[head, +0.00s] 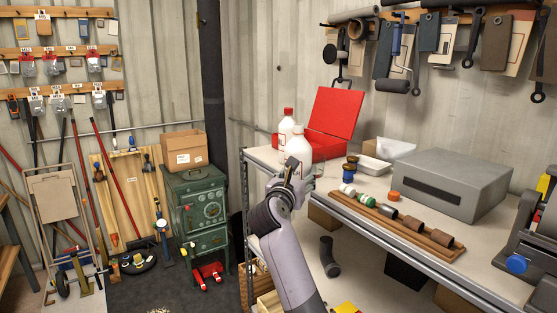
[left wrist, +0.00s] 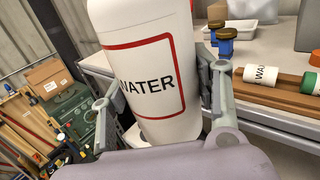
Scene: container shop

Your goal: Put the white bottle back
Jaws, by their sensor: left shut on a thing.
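A white bottle (head: 299,150) with a red-framed label reading "WATER" stands near the left end of the workbench. In the left wrist view the bottle (left wrist: 152,72) fills the middle, slightly tilted in the picture. My left gripper (head: 298,177) is shut on it, with one finger on each side of its body. I cannot tell whether its base touches the bench. A second white bottle (head: 286,126) with a red cap stands just behind it. My right gripper is not in view.
An open red case (head: 334,112) stands behind the bottles. A green cabinet (head: 199,205) stands left of the bench.

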